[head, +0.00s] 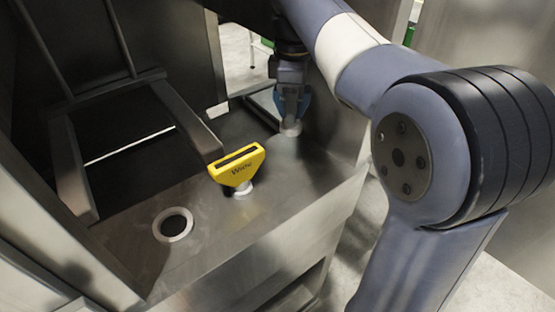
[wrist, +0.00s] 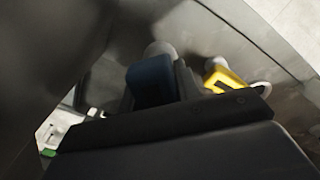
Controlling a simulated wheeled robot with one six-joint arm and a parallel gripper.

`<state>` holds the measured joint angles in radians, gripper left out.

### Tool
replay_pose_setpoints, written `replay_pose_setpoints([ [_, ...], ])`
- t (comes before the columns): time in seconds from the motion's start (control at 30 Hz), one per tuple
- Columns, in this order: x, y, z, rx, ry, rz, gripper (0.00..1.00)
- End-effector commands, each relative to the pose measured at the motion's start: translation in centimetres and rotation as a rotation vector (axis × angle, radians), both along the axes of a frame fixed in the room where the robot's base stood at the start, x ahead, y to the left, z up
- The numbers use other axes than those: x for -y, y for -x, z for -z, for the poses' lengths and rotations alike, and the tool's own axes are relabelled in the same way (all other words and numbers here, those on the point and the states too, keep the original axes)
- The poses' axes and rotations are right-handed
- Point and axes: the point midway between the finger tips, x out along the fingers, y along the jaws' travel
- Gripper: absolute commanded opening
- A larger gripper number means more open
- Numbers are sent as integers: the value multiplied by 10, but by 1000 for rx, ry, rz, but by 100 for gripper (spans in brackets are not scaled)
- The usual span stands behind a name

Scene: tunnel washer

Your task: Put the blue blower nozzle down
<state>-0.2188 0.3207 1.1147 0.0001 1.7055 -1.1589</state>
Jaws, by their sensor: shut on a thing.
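The blue blower nozzle (head: 305,104) is upright at the back right of the steel ledge (head: 275,210), partly hidden by my gripper (head: 290,92). My gripper is shut on it from above. The nozzle's lower end is at a pale round collar (head: 291,129); I cannot tell whether it is seated in it or just above. In the wrist view the blue nozzle (wrist: 152,82) shows as a dark blue block beside the dark gripper parts.
A dark frame (head: 115,90) stands at the left. Steel walls lie close behind my gripper.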

Motion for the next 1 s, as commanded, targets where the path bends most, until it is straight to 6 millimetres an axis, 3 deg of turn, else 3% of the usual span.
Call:
replay_pose_setpoints([
  [0.03, 1, 1, 14, -4, 0, 2, 5],
  [0.2, 0, 1, 43, -3, 0, 1, 5],
  [0.6, 0, 1, 88, -2, 1, 0, 5],
  [1.0, 0, 1, 95, -1, 0, 0, 5],
])
